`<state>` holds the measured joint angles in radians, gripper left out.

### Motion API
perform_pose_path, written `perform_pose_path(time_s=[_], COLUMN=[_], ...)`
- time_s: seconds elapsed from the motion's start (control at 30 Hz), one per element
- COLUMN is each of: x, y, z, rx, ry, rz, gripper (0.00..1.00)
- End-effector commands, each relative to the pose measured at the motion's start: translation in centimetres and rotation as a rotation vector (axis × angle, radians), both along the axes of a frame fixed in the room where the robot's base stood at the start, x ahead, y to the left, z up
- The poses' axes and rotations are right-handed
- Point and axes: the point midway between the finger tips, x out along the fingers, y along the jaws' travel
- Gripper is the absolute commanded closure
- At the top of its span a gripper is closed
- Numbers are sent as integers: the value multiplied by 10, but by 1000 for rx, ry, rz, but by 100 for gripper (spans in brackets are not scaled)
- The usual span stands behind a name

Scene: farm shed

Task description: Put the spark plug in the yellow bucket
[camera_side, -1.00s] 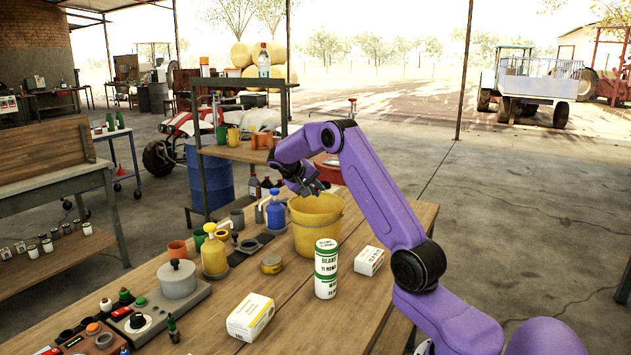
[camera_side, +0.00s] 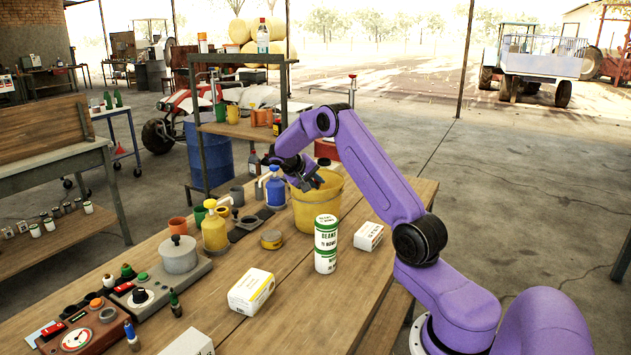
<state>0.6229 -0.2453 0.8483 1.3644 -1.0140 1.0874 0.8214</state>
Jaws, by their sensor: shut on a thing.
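The yellow bucket (camera_side: 318,213) stands upright on the wooden workbench, near its far edge. My gripper (camera_side: 312,184) points down over the bucket's mouth, with its fingertips close to the rim level. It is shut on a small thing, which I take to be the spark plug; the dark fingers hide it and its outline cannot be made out. Whether the fingertips are inside the rim or just above it is hard to tell. The inside of the bucket is mostly hidden.
A white-green can (camera_side: 325,245) stands just in front of the bucket, with a small white box (camera_side: 368,236) to its right. A blue pump bottle (camera_side: 275,190) and a yellow one (camera_side: 214,233) stand left. A white-yellow carton (camera_side: 251,291) lies nearer, with clear wood around it.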

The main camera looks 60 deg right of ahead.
Motion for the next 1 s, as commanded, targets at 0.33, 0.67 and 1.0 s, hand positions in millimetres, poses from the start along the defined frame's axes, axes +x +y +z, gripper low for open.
perform_pose_path(time_s=[0.33,0.67,1.0], x=[0,0,0], y=[0,0,0], z=[0,0,28], rx=[0,0,-1], ry=[0,0,-3], rz=[0,0,-2], gripper=[54,54,54])
